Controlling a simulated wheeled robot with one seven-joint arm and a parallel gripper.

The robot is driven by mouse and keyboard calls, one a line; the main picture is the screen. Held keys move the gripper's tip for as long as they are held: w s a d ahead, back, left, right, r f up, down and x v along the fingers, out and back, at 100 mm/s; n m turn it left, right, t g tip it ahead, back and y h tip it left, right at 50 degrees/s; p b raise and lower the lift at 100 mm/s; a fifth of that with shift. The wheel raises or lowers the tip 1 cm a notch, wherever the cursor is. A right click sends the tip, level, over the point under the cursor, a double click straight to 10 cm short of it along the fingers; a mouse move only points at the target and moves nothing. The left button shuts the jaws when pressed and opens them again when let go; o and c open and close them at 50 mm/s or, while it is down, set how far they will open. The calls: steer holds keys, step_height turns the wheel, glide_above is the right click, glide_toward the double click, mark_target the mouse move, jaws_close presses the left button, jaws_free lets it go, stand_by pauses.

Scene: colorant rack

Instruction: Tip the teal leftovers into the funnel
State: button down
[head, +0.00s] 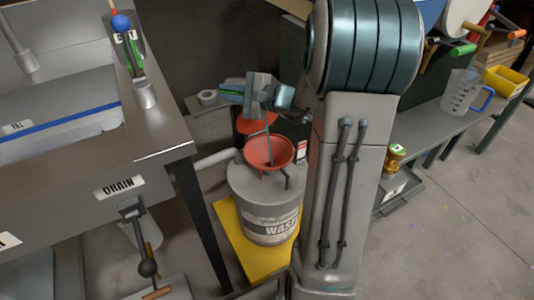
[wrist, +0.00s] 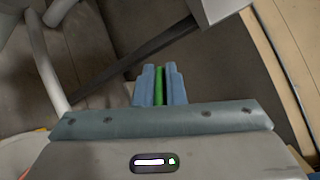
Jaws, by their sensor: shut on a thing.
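My gripper (head: 233,91) is above the waste drum (head: 262,200), pointing left in the head view. In the wrist view its two blue-grey fingers (wrist: 160,86) are shut on a narrow green part (wrist: 160,84). The rest of the held thing is hidden, so I cannot tell its shape or its tilt. The red funnel (head: 262,164) sits on top of the drum, below and slightly right of the fingertips. A thin dark teal line (head: 268,142) runs from under my gripper down into the funnel. I cannot tell whether it is liquid or a rod.
A metal bench with a DRAIN label (head: 119,187) stands left of the drum. A red disc (head: 256,122) is upright behind the funnel. A yellow base (head: 236,238) lies under the drum. A clear jug (head: 461,92) stands on the right-hand shelf. Open floor lies at lower right.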

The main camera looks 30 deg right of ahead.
mark_target(218, 90)
steer(key=shift+s+d+r+t+b, duration=0.15)
steer(key=shift+t+b, duration=0.15)
steer(key=shift+b, duration=0.4)
steer(key=p, duration=0.1)
steer(key=r+p, duration=0.1)
steer(key=p, duration=0.1)
steer(key=shift+w+a, duration=0.2)
steer(key=shift+a, duration=0.05)
steer(key=shift+w+a+f+g+h+p, duration=0.2)
steer(key=shift+f+g+h+p, duration=0.1)
steer(key=shift+g+p, duration=0.4)
steer(key=p, duration=0.2)
steer(key=w+a+g+h+p, duration=0.1)
steer(key=p, duration=0.2)
steer(key=shift+w+a+r, duration=0.15)
steer(key=shift+w+r, duration=0.15)
steer(key=shift+w+a+f+g+h+p, duration=0.15)
steer(key=shift+w+f+g+h+p, duration=0.15)
steer(key=shift+f, duration=0.3)
steer(key=shift+w+a+f+g+h+p, duration=0.1)
steer(key=shift+f+g+h+p, duration=0.1)
steer(key=shift+f+g+h, duration=0.3)
steer(key=shift+p, duration=0.4)
steer(key=g+p, duration=0.1)
steer(key=p, duration=0.2)
steer(key=h+p, duration=0.1)
steer(key=p, duration=0.2)
steer(key=shift+w+a+r+g, duration=0.3)
steer(key=shift+w+a+g, duration=0.05)
steer(key=shift+g, duration=0.05)
